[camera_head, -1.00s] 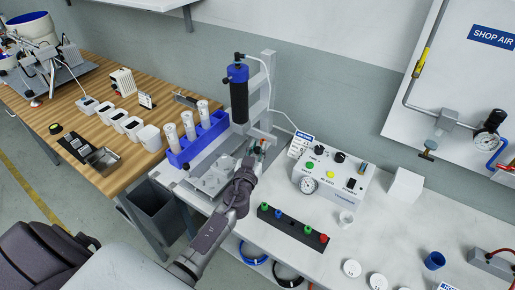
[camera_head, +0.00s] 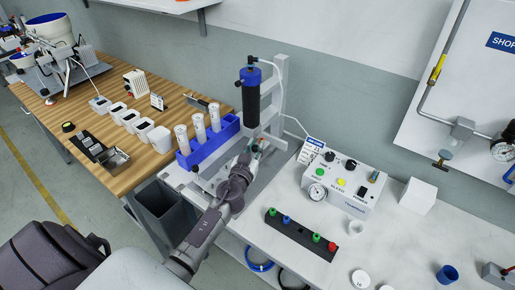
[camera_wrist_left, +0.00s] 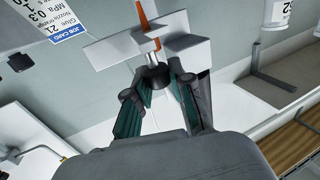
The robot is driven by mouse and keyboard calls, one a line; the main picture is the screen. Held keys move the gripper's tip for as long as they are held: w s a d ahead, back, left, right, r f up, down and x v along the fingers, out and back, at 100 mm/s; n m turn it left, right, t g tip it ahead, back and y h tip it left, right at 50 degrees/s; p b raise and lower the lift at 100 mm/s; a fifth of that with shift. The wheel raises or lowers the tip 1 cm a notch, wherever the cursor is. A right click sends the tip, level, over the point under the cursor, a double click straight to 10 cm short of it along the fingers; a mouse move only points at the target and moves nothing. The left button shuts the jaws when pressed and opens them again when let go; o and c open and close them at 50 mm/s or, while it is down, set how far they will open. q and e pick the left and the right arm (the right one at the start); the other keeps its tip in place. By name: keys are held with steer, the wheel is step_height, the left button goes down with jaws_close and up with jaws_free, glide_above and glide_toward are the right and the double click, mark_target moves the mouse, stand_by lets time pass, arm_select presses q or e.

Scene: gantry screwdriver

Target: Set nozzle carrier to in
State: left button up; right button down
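The gantry fixture stands at the back of the bench, with a black cylinder with blue caps (camera_head: 250,95) on a grey upright (camera_head: 282,88). My left gripper (camera_head: 258,148) is low in front of this upright. In the left wrist view, a white nozzle carrier block (camera_wrist_left: 115,50) bears an orange pointed nozzle (camera_wrist_left: 149,25). A round black knob (camera_wrist_left: 154,78) sits below it, between my left fingertips (camera_wrist_left: 157,72). The fingers appear to be closed against both sides of the knob. The head view hides most of the carrier behind the gripper. My right gripper is not in view.
A blue rack (camera_head: 210,145) with white cartridges stands left of the fixture. A control box (camera_head: 345,188) with gauge and buttons stands at the right. A black strip with coloured knobs (camera_head: 300,232) lies in front of it. Clear bench (camera_head: 420,240) lies further right.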

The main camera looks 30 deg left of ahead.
arm_select(q)
steer(key=o, duration=0.5)
steer(key=shift+c, duration=0.2)
steer(key=v, duration=1.2)
steer(key=shift+a+f, duration=0.1)
